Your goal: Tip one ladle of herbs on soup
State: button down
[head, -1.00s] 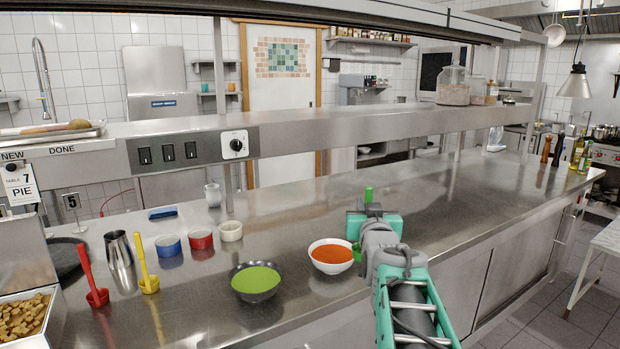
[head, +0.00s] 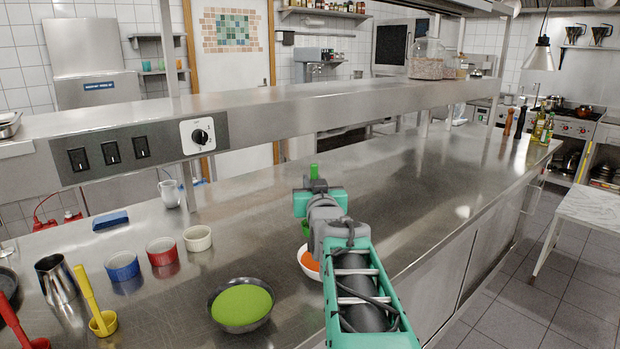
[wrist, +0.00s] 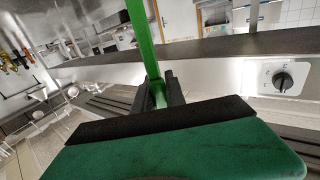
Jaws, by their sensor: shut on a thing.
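My gripper (head: 315,187) is shut on a green ladle (head: 314,171), whose handle also stands between the fingers in the wrist view (wrist: 143,45). The ladle's green lower end shows just left of the gripper, above or at the far rim of a white bowl of orange soup (head: 308,263). My arm hides most of that bowl, and I cannot tell what the ladle holds. A dark bowl of green soup (head: 241,305) stands to the left. A yellow ladle (head: 87,292) and a red ladle (head: 14,318) stand at the far left.
Blue (head: 122,266), red (head: 161,251) and white (head: 197,238) small pots stand behind the green soup, their contents unclear. A metal jug (head: 56,279) is at left. A steel shelf (head: 330,105) runs above the counter. The counter to the right (head: 420,190) is clear.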

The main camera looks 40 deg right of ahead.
notch_tip(320, 180, down, 3)
jog(key=shift+w+r, duration=0.1)
jog(key=s+d+f+m+p, duration=0.65)
jog(key=d+f+m, duration=0.5)
jog(key=m, duration=0.35)
jog(key=shift+w+a+r+n+b, duration=0.45)
jog(key=shift+w+a+r+n, duration=0.6)
jog(key=shift+a+r+n, duration=1.2)
jog(key=shift+w+a+r+n+b, duration=0.45)
jog(key=shift+w+a+r+n, duration=0.9)
jog(key=shift+r+n, duration=1.5)
jog(key=shift+w+a+r+n+b, duration=0.45)
jog(key=shift+w+a+r+n, duration=0.35)
jog(key=shift+a+r+n, duration=1.7)
jog(key=shift+d+r, duration=0.15)
jog(key=shift+d, duration=0.15)
